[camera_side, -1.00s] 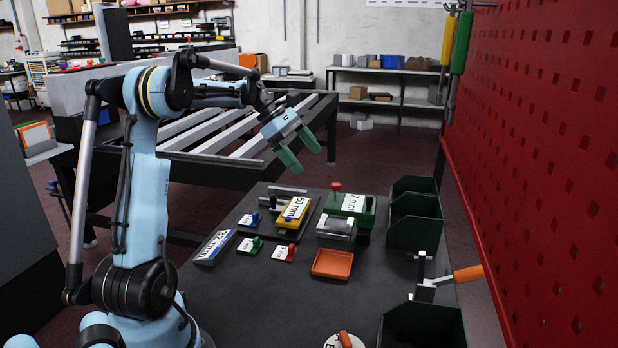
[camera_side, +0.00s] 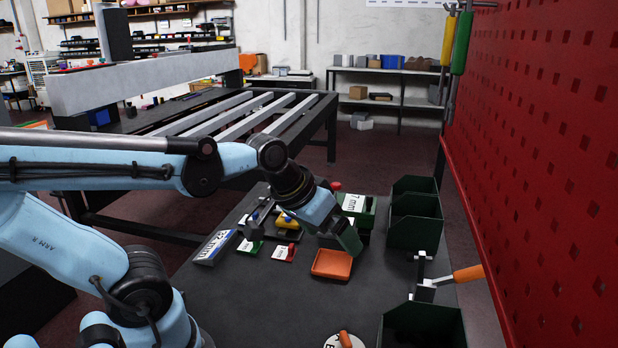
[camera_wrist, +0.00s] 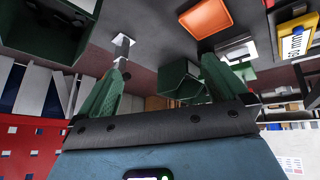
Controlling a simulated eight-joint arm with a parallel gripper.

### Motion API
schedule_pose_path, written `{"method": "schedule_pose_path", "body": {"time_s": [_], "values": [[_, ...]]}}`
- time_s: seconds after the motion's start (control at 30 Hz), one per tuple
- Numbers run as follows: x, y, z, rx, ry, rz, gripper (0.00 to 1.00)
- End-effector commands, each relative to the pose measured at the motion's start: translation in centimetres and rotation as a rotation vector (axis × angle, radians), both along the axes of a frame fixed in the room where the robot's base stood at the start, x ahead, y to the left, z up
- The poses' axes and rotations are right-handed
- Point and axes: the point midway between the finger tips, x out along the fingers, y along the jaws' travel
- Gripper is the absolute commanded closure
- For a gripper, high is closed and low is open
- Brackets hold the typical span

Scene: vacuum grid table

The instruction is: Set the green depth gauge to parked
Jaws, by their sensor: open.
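The green depth gauge (camera_side: 367,215), with a white "7 mm" label and a red knob at its left end, stands on the dark table in the side view. My wrist and gripper partly cover its near side. My gripper (camera_side: 351,243) is beside its near end, above the area behind the orange tray; the side view does not settle whether they touch. A green part beyond the right finger may be the gauge, but I cannot tell. The gauge's setting is not readable.
The orange tray (camera_side: 331,264) lies just below my gripper. The yellow gauge (camera_side: 287,221) and small green and red labelled pieces are to the left. Green bins (camera_side: 415,232) and an orange-handled clamp (camera_side: 440,285) are on the right, by the red perforated panel (camera_side: 540,140).

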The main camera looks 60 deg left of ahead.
Motion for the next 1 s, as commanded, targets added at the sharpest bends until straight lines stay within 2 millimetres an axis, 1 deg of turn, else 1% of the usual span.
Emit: {"method": "schedule_pose_path", "body": {"time_s": [0.03, 0.13, 0.17, 0.2, 0.27, 0.33, 0.43, 0.5, 0.6, 0.8, 1.0], "values": [[-0.5, -0.6, -0.4, 0.039, -0.019, -0.057, 0.0], [-1.0, -1.1, -1.0, 0.098, -0.044, -0.134, 0.0], [-1.1, -1.2, -1.1, 0.111, -0.049, -0.15, 0.03], [-1.2, -1.3, -1.1, 0.121, -0.053, -0.163, 0.09], [-1.1, -1.3, -1.0, 0.13, -0.054, -0.173, 0.18], [-0.6, -1.1, -0.4, 0.13, -0.045, -0.169, 0.29], [0.7, -0.7, 1.2, 0.12, -0.013, -0.144, 0.44], [2.0, -0.2, 2.6, 0.111, 0.017, -0.123, 0.55], [4.0, 0.6, 4.4, 0.095, 0.063, -0.087, 0.56], [8.0, 2.3, 7.3, 0.066, 0.155, -0.019, 0.56], [11.9, 4.4, 9.0, 0.037, 0.245, 0.05, 0.56]]}}
